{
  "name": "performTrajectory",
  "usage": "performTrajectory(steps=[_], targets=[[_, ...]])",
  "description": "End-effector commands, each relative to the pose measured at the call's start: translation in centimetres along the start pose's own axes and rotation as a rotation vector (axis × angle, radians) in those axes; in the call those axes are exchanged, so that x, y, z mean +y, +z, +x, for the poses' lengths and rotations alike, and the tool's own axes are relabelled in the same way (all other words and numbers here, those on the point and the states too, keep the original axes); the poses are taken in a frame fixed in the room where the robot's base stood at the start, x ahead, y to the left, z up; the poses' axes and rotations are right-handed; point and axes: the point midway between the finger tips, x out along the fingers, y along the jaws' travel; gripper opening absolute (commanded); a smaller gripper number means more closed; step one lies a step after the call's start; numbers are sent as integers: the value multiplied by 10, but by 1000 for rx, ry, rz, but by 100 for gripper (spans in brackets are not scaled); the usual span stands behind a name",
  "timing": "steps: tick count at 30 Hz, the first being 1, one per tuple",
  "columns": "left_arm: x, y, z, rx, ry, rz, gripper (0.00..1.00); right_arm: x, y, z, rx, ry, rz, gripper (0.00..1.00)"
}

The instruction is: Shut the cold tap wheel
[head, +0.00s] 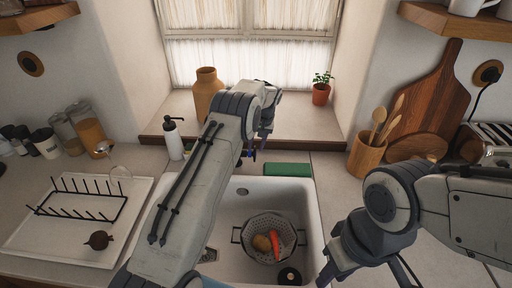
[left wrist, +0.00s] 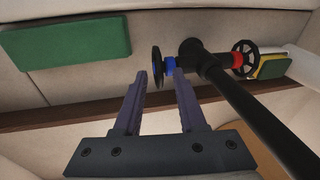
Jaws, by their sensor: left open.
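The cold tap wheel (left wrist: 157,66) is a dark wheel with a blue collar (left wrist: 170,65), seen nearly edge-on in the left wrist view. It sits on the black tap body (left wrist: 205,65), opposite the hot wheel (left wrist: 245,60) with its red collar. My left gripper (left wrist: 159,76) is open, and the cold wheel shows between and just beyond its fingertips. I cannot tell whether they touch. In the head view my left gripper (head: 265,122) is over the back of the sink, and my arm hides most of the tap. My right gripper (head: 335,272) is low at the sink's right; its jaw state is unclear.
The white sink (head: 225,215) holds a colander (head: 248,243) with a potato and a carrot. A green sponge (head: 287,169) lies behind the sink. A soap bottle (head: 173,138) and brown vase (head: 207,92) stand near my left arm. A utensil pot (head: 366,157) stands right.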

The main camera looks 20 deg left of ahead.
Motion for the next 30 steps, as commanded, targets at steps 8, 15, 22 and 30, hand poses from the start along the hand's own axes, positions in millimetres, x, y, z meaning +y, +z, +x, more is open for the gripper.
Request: performTrajectory(steps=[8,15,22,30], targets=[[1,-1,-53,7,2,0,40,2,1,22,0,0,1,34],[1,0,-88,3,1,1,40,2,2,28,0,0,0,34],[1,0,-95,1,0,1,40,2,2,28,0,0,0,34],[1,0,-95,1,1,1,40,2,2,28,0,0,0,34]])
